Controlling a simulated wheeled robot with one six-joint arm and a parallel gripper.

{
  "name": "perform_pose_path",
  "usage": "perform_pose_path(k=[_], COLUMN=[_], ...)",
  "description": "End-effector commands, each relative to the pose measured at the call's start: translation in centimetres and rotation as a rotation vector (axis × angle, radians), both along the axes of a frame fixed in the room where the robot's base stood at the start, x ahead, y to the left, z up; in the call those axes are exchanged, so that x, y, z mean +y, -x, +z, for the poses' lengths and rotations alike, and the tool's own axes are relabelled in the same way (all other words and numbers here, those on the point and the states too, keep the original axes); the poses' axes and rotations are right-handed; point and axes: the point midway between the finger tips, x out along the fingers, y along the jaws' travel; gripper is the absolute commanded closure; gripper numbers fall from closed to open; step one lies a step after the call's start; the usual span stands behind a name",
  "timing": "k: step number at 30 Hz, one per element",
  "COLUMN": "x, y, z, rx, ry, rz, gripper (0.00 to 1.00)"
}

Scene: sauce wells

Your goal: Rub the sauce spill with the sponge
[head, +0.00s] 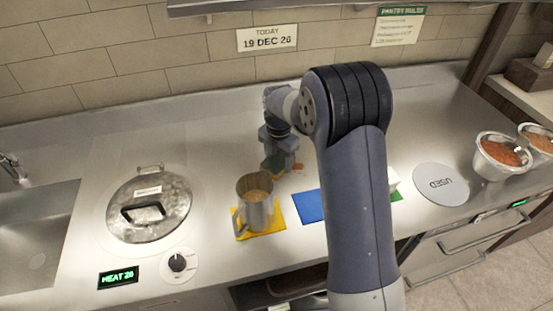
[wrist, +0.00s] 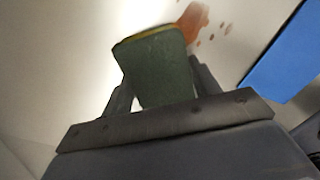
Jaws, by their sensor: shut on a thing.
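My gripper (wrist: 160,95) is shut on the sponge (wrist: 158,65), which shows dark green with a thin yellow edge in the wrist view. In the head view, the sponge (head: 272,164) is small and partly hidden by my gripper (head: 279,150). The orange-brown sauce spill (wrist: 192,22) lies on the steel counter just beyond and right of the sponge, with small drops around it. In the head view, a bit of the spill (head: 297,167) shows just right of the sponge. I cannot tell whether the sponge touches the spill.
A metal jug (head: 256,205) stands on a yellow mat (head: 282,222) in front of my gripper. A blue mat (head: 309,206) lies to its right. A lidded pot (head: 150,205) sits at left. A round "USED" disc (head: 440,184) and bowls (head: 503,155) are at right.

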Motion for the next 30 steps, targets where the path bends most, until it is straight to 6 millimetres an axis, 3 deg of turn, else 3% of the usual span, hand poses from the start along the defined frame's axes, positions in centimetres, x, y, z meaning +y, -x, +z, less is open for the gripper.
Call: perform_pose_path(k=[7,30], x=[-2.6,-7.0], y=[-0.3,-1.3], z=[-0.2,0.2], rx=[0.006,0.004], ry=[0.007,0.004], rz=[-0.004,-0.002], gripper=[0.6,0.6])
